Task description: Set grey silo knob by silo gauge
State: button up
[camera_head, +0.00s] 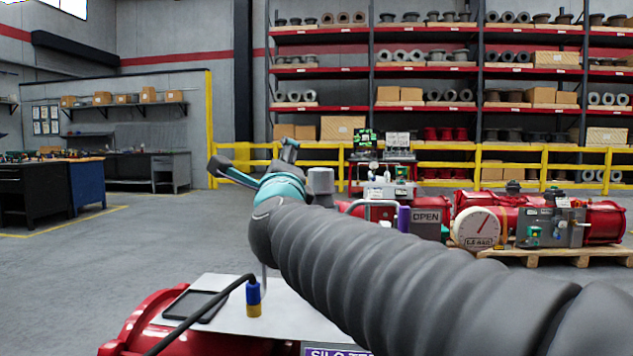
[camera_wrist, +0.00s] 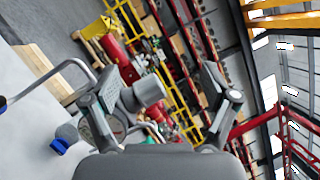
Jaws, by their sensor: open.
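A grey knob (camera_head: 321,187) stands upright just right of my wrist in the head view, partly hidden behind my arm. In the wrist view the grey knob (camera_wrist: 149,90) shows between the two fingers, beyond them. My gripper (camera_head: 253,154) is open with its fingers spread, and it also shows in the wrist view (camera_wrist: 156,80). Nothing is between the fingertips that I can see gripped. A purple label (camera_head: 340,351) reading "SILO TE…" is cut off at the bottom edge. I cannot tell which dial is the silo gauge; my arm hides much of the near panel.
A white panel (camera_head: 222,283) on red pipework carries a dark tablet-like plate (camera_head: 195,306) and a blue-yellow plug (camera_head: 253,298) with a black cable. Right, a white dial (camera_head: 477,229) with a red needle stands near an "OPEN" sign (camera_head: 426,217). Yellow railings and shelves stand behind.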

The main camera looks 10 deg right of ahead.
jog(key=w+d+r+m+g+h, duration=0.1)
jog(key=w+m+h, duration=0.1)
jog(key=m+h, duration=0.6)
jog(key=m+g+h+b, duration=0.1)
jog(key=m+g+h, duration=0.35)
jog(key=m, duration=0.85)
send_near(315, 176)
jog(key=shift+g+y, duration=0.65)
jog(key=shift+y, duration=0.2)
jog(key=x, duration=0.4)
jog(key=r+p+x, duration=0.1)
jog(key=x, duration=0.7)
jog(key=shift+w+d+r+p, duration=0.25)
jog(key=shift+w+r+p, duration=0.05)
jog(key=shift+r+p, duration=0.1)
jog(key=shift+c, duration=0.3)
jog(key=c, duration=1.1)
